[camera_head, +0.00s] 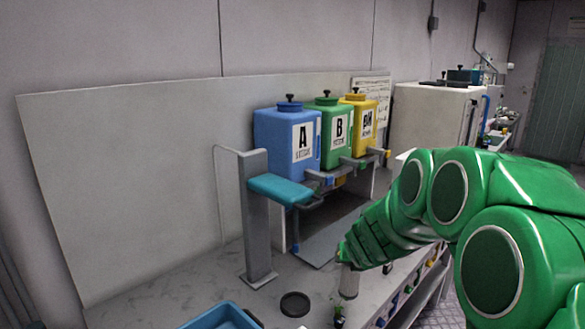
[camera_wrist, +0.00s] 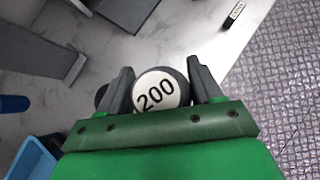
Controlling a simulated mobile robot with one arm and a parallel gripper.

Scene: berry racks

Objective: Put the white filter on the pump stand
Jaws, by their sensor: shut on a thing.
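My gripper (camera_wrist: 160,92) is shut on a small cylinder (camera_wrist: 157,90) with a round white top marked "200" and a dark rim. In the head view the held cylinder (camera_head: 349,283) looks pale grey and hangs roughly upright below my gripper (camera_head: 348,264), near the bench's front edge. Whether it is the white filter I cannot tell for certain. A flat black disc (camera_head: 295,304) lies on the bench to its left. A grey post (camera_head: 258,215) with a teal shelf (camera_head: 280,189) stands farther back. No part is clearly identifiable as the pump stand.
A blue tray (camera_head: 222,315) sits at the bottom left. Blue, green and yellow containers (camera_head: 286,140) marked A, B and BM stand on a raised rack behind. Several small items line the bench's front edge. Pale bench top (camera_head: 215,272) around the post's foot is bare.

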